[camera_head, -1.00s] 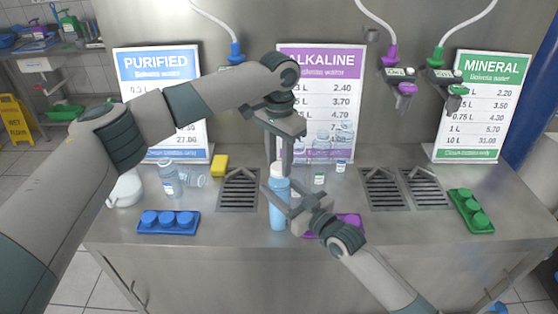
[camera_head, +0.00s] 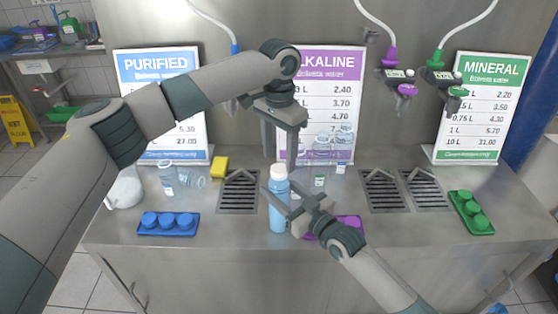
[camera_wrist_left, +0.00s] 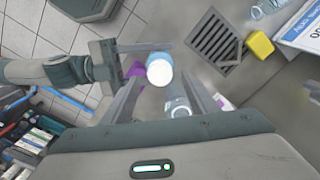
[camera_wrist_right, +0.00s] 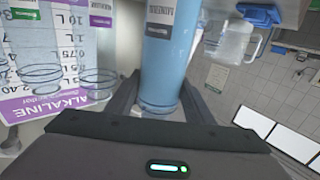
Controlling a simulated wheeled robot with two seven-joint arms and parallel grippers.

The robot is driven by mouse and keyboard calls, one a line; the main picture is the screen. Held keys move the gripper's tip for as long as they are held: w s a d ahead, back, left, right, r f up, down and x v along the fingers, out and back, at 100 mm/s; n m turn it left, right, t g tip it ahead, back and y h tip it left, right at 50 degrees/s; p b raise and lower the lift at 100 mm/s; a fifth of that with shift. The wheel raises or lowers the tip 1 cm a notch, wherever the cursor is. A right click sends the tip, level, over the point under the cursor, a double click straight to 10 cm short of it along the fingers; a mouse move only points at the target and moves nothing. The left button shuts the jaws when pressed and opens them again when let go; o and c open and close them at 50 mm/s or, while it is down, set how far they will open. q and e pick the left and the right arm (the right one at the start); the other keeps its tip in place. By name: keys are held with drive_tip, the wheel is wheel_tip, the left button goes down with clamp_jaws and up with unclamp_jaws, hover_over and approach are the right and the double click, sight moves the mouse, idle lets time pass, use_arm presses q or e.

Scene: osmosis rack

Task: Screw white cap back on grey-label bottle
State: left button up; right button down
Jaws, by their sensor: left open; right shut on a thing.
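The tall blue grey-label bottle (camera_head: 279,212) stands upright near the counter's front edge. The white cap (camera_head: 278,172) sits on its mouth; in the left wrist view the cap (camera_wrist_left: 159,69) shows from above. I cannot tell how tightly it is screwed on. My right gripper (camera_head: 283,202) is shut around the bottle's body from the front right. In the right wrist view the bottle (camera_wrist_right: 162,75) rises between its fingers, with part of a grey label at the top. My left gripper (camera_head: 284,152) points down above the cap, open and empty, its fingers apart from the cap.
A purple cap tray (camera_head: 348,226) lies just right of the bottle. A blue cap tray (camera_head: 168,223) lies left and a green one (camera_head: 470,211) right. Drain grates (camera_head: 238,195) flank the middle. A yellow sponge (camera_head: 218,167) and clear bottles (camera_head: 168,176) stand behind left.

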use_arm(q)
wheel_tip(320, 180, up, 9)
idle(0.4)
use_arm(e)
drive_tip(key=c, duration=0.8)
unclamp_jaws()
use_arm(q)
wheel_tip(320, 180, down, 4)
drive_tip(key=b, duration=0.4)
drive_tip(key=shift+f, duration=0.1)
use_arm(e)
drive_tip(key=v, duration=1.7)
drive_tip(key=shift+d, duration=0.2)
drive_tip(key=shift+s, duration=0.1)
